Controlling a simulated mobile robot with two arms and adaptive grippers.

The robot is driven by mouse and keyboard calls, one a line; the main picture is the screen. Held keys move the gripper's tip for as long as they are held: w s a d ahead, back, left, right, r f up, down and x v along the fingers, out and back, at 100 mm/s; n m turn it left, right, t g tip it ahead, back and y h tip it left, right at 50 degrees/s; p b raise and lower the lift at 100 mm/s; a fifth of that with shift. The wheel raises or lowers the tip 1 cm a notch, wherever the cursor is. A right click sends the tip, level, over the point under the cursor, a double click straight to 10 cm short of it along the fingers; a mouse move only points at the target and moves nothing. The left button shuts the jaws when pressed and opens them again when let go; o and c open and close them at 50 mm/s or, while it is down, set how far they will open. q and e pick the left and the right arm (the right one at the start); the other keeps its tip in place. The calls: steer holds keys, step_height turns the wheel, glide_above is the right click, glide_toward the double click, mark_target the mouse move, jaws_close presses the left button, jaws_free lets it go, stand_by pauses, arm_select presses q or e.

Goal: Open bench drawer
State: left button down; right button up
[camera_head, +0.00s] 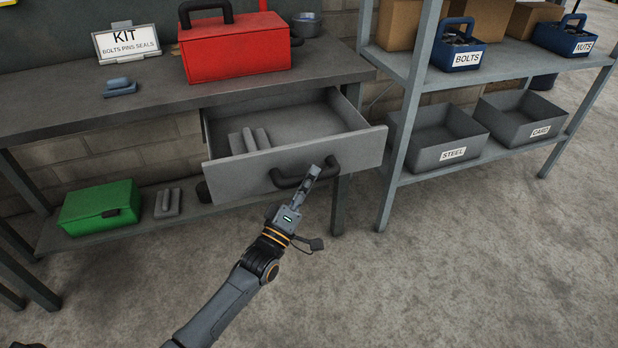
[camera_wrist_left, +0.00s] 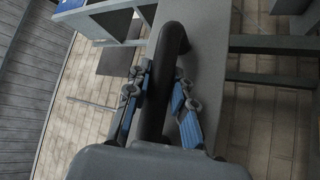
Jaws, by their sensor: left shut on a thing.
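The bench drawer (camera_head: 225,176) is pulled out from under the bench top in the head view, with its inside showing. A few grey parts (camera_head: 249,140) lie in it. Its dark curved handle (camera_head: 287,182) is on the front panel. My left gripper (camera_head: 311,174) is shut on the right part of the handle. In the left wrist view the handle (camera_wrist_left: 158,90) runs between the two blue-padded fingers of the left gripper (camera_wrist_left: 157,110). My right gripper does not show.
A red toolbox (camera_head: 235,48) and a KIT sign (camera_head: 125,42) stand on the bench top (camera_head: 60,92). A green box (camera_head: 98,207) sits on the lower shelf. A rack (camera_head: 398,150) with STEEL and CARD bins stands at the right. The floor in front is clear.

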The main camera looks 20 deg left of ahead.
arm_select(q)
steer(key=c, duration=1.1)
jaws_free()
steer(key=shift+s+f, duration=0.1)
steer(key=v, duration=1.2)
steer(key=shift+a, duration=0.1)
